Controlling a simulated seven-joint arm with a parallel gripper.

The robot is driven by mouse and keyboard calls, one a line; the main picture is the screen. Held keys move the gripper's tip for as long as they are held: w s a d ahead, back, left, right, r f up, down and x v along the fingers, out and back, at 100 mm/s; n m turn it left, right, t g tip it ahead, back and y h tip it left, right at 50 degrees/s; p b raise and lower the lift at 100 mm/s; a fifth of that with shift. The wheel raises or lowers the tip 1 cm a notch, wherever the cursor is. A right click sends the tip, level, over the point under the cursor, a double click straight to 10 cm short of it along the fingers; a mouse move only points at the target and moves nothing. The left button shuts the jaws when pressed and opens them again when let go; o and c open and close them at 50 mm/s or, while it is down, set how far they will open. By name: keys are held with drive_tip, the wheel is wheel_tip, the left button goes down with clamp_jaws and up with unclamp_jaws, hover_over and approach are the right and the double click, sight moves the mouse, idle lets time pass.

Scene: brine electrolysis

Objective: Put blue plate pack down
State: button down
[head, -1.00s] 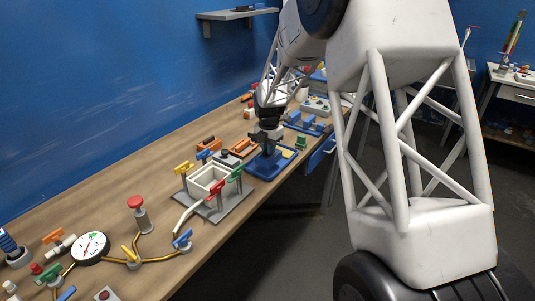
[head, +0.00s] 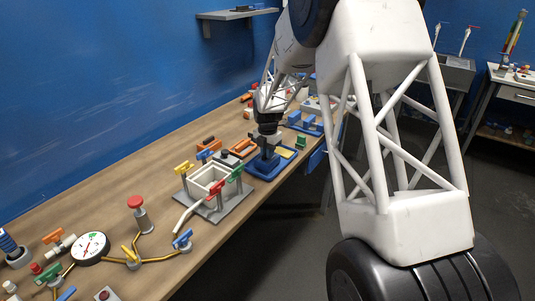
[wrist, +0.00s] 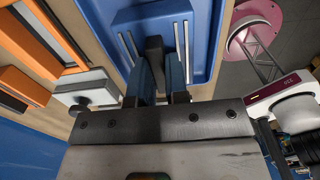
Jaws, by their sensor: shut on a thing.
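My gripper (head: 266,138) is shut on the blue plate pack (head: 266,160) and points down over the blue tray (head: 262,177) at the bench's front edge. The pack is upright, over the left part of the tray; I cannot tell whether its bottom touches the tray floor. In the wrist view, blue parts of the pack (wrist: 176,72) show by the fingertips beside a dark upright piece. A yellow piece (head: 284,153) lies in the tray's right part.
A white open cell (head: 207,181) with coloured valves stands left of the tray. An orange frame (head: 243,148) and a grey block with a dark knob lie close by it. A second blue tray (head: 306,124) is farther along the bench. A green piece (head: 301,141) stands at the bench edge.

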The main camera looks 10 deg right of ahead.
drive_tip(key=shift+f, duration=0.25)
drive_tip(key=shift+f, duration=0.15)
drive_tip(key=c, duration=1.1)
unclamp_jaws()
wheel_tip(320, 180, up, 12)
drive_tip(key=shift+r, duration=0.1)
drive_tip(key=shift+s+r, duration=0.1)
